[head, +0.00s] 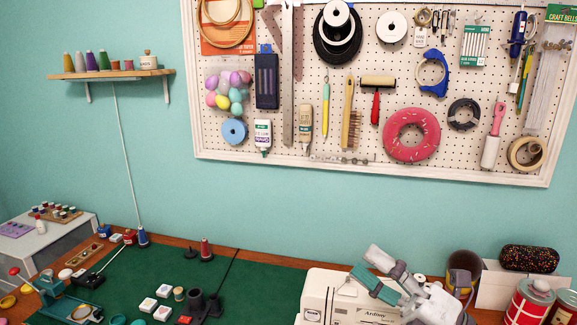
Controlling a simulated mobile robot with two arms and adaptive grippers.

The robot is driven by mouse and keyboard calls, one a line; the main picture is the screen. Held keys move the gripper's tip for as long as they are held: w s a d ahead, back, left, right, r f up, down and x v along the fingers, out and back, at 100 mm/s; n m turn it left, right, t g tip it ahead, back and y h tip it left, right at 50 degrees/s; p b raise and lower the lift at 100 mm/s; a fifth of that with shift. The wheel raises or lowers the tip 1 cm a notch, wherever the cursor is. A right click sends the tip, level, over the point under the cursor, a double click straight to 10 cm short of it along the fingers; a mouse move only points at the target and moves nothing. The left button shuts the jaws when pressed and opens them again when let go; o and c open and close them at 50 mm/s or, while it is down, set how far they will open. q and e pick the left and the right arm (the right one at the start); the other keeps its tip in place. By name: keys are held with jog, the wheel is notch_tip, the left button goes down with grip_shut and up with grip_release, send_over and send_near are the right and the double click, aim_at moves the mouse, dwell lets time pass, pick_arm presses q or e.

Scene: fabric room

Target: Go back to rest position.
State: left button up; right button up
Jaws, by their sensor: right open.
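My right gripper (366,263) is in the head view at the lower right, in front of and above the white sewing machine (318,300). Its grey and teal fingers are spread apart and point up and to the left. Nothing is between them. My right arm comes in from the bottom edge and covers part of the machine. I cannot tell whether the gripper touches the machine. My left gripper does not show.
A green mat (245,285) covers much of the table, with small boxes and spools on it. A teal hand tool (60,295) stands at the left. Red cans (530,302) stand at the right. A pegboard (290,160) and a shelf (110,75) hang on the wall.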

jog(key=w+d+f+m+t+h, duration=0.1)
jog(key=d+f+m+t+h, duration=0.35)
jog(key=m+h, duration=0.45)
jog(key=w+d+f+m+t+h, duration=0.25)
jog(key=d+m+t+h, duration=0.35)
jog(key=m, duration=0.5)
jog(key=s+d+f+m+g+h, duration=0.3)
jog(key=f+m+g+h, duration=0.3)
jog(key=f, duration=0.5)
jog(key=s+a+f+m+g+y, duration=0.1)
jog(key=s+a+f+m+g, duration=0.15)
jog(key=s+f+g, duration=0.6)
jog(key=s+a+f+m+g+y, duration=0.25)
jog(key=s+f+g, duration=0.25)
jog(key=s+f, duration=0.65)
notch_tip(320, 180, down, 24)
jog(key=s+g, duration=0.2)
jog(key=s, duration=0.1)
jog(key=s+d+f+g+h, duration=0.1)
jog(key=s+d+f, duration=0.1)
jog(key=s+f, duration=1.4)
jog(key=shift+s+d+f+n, duration=0.3)
jog(key=shift+f+n, duration=0.1)
jog(key=shift+f, duration=0.1)
